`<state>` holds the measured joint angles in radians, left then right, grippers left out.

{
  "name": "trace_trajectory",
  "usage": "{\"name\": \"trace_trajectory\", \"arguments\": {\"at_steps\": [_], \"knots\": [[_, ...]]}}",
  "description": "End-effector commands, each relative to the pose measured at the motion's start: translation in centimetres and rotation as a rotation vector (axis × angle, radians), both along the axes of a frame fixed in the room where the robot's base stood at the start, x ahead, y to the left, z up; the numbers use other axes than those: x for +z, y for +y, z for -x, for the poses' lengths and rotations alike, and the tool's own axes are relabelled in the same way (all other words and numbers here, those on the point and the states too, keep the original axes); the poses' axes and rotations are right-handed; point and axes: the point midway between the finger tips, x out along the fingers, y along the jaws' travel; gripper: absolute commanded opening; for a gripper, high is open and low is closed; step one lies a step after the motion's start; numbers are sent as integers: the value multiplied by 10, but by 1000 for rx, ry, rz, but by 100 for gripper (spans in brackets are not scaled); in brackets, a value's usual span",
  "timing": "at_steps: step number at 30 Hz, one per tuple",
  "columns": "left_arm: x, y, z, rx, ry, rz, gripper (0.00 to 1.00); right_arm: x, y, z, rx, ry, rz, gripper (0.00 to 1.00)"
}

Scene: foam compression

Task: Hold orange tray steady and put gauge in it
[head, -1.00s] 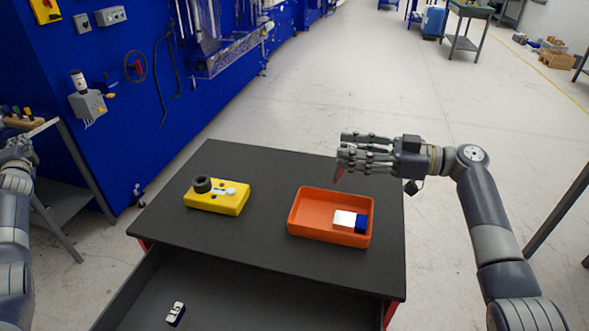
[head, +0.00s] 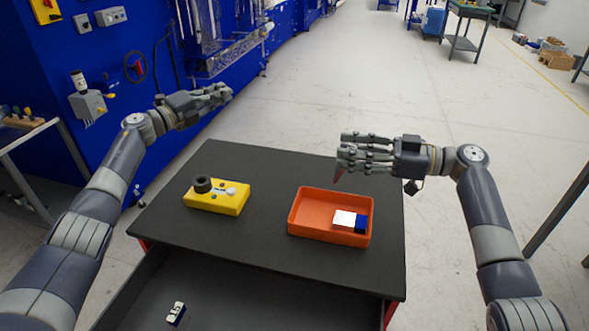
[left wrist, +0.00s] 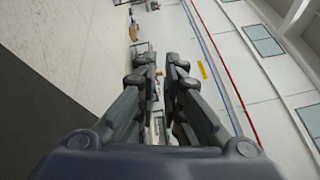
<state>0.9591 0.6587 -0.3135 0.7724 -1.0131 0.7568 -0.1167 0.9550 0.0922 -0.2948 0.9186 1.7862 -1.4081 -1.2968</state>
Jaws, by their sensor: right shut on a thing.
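The orange tray (head: 296,215) sits on the black cabinet top, with a white and dark-blue block (head: 350,221) inside its right end. A small dark block with white digits (head: 176,312), possibly the gauge, lies in the open drawer. My right gripper (head: 346,157) is above the tray's far side, shut on a small red pointed thing (head: 339,174), mostly hidden by the fingers. My left gripper (head: 222,93) is raised beyond the cabinet's far left corner, away from the tray. The left wrist view shows its fingers (left wrist: 161,75) open with an empty gap between them.
A yellow block (head: 228,205) with a black ring and a white piece on it sits left of the tray. The open drawer (head: 225,290) juts out at the front. A blue wall panel (head: 60,120) stands at left. Bare cabinet top lies between block and tray.

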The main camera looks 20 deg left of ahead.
Motion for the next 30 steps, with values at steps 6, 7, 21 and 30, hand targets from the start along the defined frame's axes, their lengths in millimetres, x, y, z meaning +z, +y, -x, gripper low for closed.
{"name": "trace_trajectory", "arguments": {"at_steps": [6,7,21,30], "knots": [[-14,-131,10,-322,128,-167,8,1,0,0,0,-1,-2,10],[-18,-149,14,-367,154,-196,8,1,0,0,0,-1,-2,10],[-100,-277,127,-754,821,-1010,8,1,0,0,0,-1,-2,10],[-101,-253,148,-634,1037,-1283,8,1,0,0,0,-1,-2,10]]}}
